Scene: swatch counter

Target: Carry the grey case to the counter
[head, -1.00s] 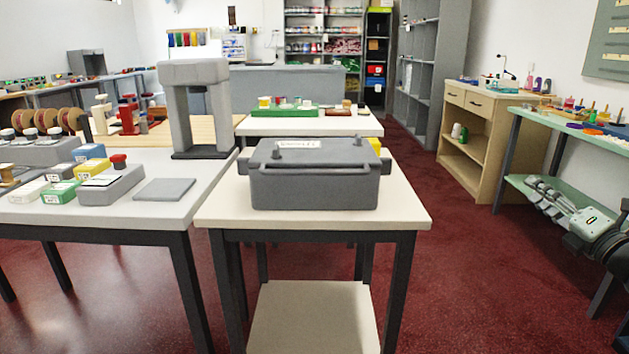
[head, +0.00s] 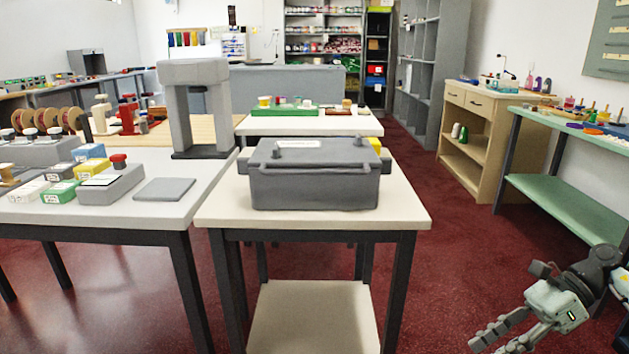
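The grey case (head: 315,186) sits closed and level on a small cream-topped table (head: 408,212) in the middle of the head view. It has a pale label and two dark knobs on its lid. A long grey block that looks like the counter (head: 290,88) stands farther back, partly hidden by things in front. My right gripper (head: 493,345) is low at the bottom right, well apart from the case. Its fingers look spread and empty, pointing down and left, near the picture's lower edge. My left gripper is not in view.
A white table (head: 150,212) with boxes, a stamp and a grey press (head: 187,110) stands close on the left. A table with a green tray (head: 285,111) is behind the case. A green bench (head: 575,205) stands on the right. Red floor is clear between.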

